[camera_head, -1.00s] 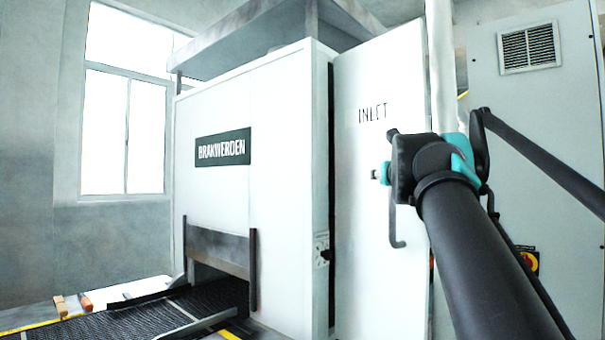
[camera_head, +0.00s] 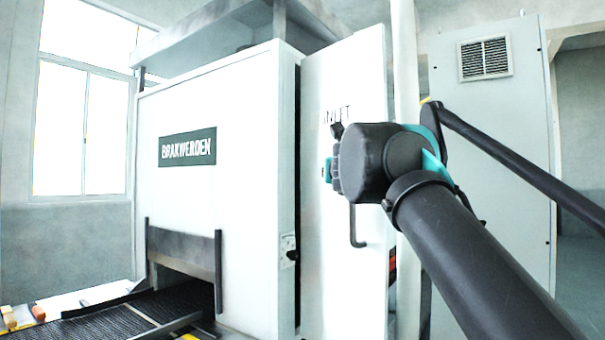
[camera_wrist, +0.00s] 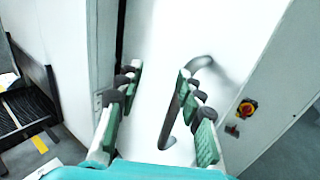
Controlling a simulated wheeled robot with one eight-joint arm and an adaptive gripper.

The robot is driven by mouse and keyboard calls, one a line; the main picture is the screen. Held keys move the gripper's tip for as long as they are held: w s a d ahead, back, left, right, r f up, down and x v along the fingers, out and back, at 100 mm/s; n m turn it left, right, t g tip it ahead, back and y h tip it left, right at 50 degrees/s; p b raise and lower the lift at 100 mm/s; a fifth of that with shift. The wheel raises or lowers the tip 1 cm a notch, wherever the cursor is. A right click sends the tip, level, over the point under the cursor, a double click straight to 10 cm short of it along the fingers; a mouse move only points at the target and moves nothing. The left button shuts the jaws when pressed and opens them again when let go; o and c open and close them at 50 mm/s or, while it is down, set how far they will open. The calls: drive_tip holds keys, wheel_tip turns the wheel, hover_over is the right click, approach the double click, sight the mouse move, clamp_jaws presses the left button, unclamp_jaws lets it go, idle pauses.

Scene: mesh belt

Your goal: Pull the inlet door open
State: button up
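The inlet door (camera_head: 330,270) is a tall white panel lettered INLET. It stands ajar, with a dark gap along its left edge beside the white housing. Its dark bar handle (camera_head: 357,230) shows below my wrist in the head view. In the wrist view the handle (camera_wrist: 173,115) runs slantwise in front of the door (camera_wrist: 160,40). My gripper (camera_wrist: 160,78) is open, with one finger on each side of the view. The handle lies between the fingers, close beside the right one; whether they touch is unclear. In the head view my wrist mostly hides the gripper.
The white oven housing (camera_head: 250,200), with a BRAKWERDEN plate, stands left of the door. A mesh belt (camera_head: 110,325) leaves its low opening. A grey cabinet (camera_head: 490,180) stands right of the door; a red and yellow switch (camera_wrist: 246,108) shows in the wrist view.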

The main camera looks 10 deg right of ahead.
drive_tip(key=s+a, duration=0.4)
drive_tip(key=a, duration=0.1)
drive_tip(key=shift+a, duration=0.2)
idle(0.6)
